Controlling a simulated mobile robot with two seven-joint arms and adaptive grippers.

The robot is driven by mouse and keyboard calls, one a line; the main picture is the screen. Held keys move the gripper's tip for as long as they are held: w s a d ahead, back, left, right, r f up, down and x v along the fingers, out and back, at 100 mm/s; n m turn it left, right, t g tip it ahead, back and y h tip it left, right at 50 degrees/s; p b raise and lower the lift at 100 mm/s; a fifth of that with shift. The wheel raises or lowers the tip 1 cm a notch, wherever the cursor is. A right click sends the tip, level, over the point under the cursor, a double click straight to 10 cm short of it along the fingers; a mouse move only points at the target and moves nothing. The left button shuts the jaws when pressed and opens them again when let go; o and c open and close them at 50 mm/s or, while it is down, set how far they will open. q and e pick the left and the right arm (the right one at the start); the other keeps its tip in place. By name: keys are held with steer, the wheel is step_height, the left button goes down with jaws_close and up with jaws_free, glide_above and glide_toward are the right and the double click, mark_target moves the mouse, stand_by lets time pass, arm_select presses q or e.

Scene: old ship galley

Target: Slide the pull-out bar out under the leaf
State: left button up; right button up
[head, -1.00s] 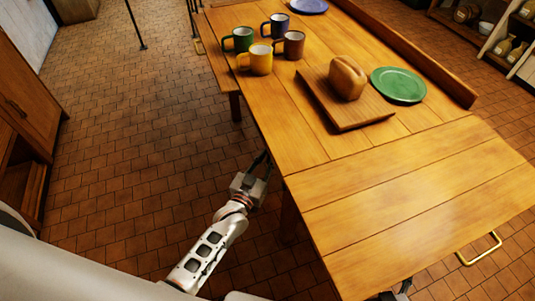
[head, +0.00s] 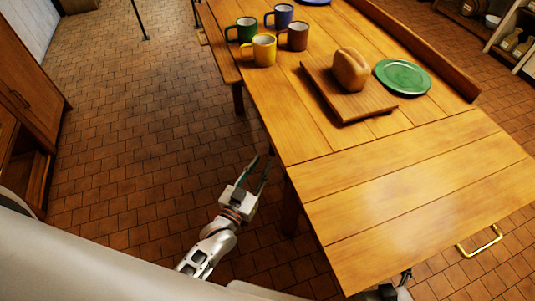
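The wooden table's leaf (head: 420,190) is the near end section, level with the rest of the top. A brass handle (head: 481,241) sticks out at its right edge. The pull-out bar is not visible; the top hides what lies under the leaf. My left gripper (head: 260,163) is beside the table's left edge, lower than the top, pointing away from me. Its two fingers are apart with nothing seen between them.
Green (head: 243,30), blue (head: 280,16), yellow (head: 262,49) and brown (head: 297,36) mugs stand on the far tabletop. A loaf (head: 351,69) lies on a board (head: 340,103), beside a green plate (head: 402,76). A table leg (head: 289,208) stands right of my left gripper. Floor at left is clear.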

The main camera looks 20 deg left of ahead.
arm_select(q)
steer(key=shift+s+a, duration=0.2)
steer(key=shift+s, duration=0.85)
steer(key=shift+s+a, duration=0.2)
steer(key=shift+s, duration=0.85)
